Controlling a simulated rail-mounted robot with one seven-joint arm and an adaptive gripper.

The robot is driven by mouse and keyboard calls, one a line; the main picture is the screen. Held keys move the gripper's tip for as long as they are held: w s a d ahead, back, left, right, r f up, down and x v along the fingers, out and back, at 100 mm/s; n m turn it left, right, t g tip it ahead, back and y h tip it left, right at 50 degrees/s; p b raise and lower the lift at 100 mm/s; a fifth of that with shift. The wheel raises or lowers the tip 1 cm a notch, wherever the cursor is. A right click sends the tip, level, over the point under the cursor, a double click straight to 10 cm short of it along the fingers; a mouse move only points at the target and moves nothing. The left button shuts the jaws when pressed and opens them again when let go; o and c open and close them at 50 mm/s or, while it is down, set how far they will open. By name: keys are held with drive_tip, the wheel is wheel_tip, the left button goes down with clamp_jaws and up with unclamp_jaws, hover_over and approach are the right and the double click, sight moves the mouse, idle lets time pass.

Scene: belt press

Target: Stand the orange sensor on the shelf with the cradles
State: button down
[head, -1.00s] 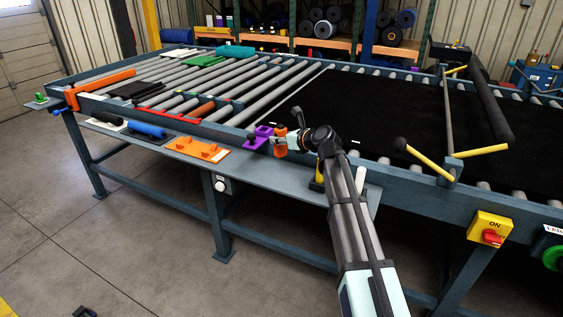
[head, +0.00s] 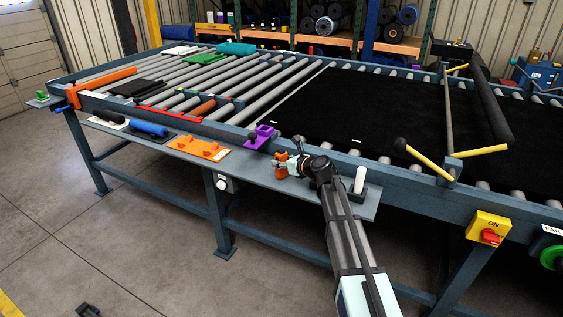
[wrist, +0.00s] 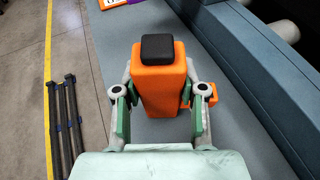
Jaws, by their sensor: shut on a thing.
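The orange sensor (wrist: 158,85) with a black cap on top stands upright between the fingers of my gripper (wrist: 160,108) in the wrist view. My gripper is shut on it from both sides. A small orange part shows by the right finger. In the head view the sensor (head: 281,164) is at the tip of my gripper (head: 283,166), over the grey shelf (head: 243,164). I cannot tell whether its base touches the shelf. The purple cradle (head: 261,138) is behind and left of it. The orange cradle plate (head: 203,149) lies further left.
A blue roll (head: 148,130) lies at the shelf's left part. A white upright cylinder (head: 360,179) stands at its right end. The blue conveyor frame (head: 325,152) runs along the shelf's back. Bare shelf lies between the orange plate and my gripper.

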drive_tip(key=shift+f, duration=0.1)
drive_tip(key=c, duration=0.7)
unclamp_jaws()
drive_tip(key=shift+o, duration=0.2)
drive_tip(key=b+v, duration=0.2)
drive_tip(key=v, duration=1)
drive_tip(key=shift+s, duration=0.1)
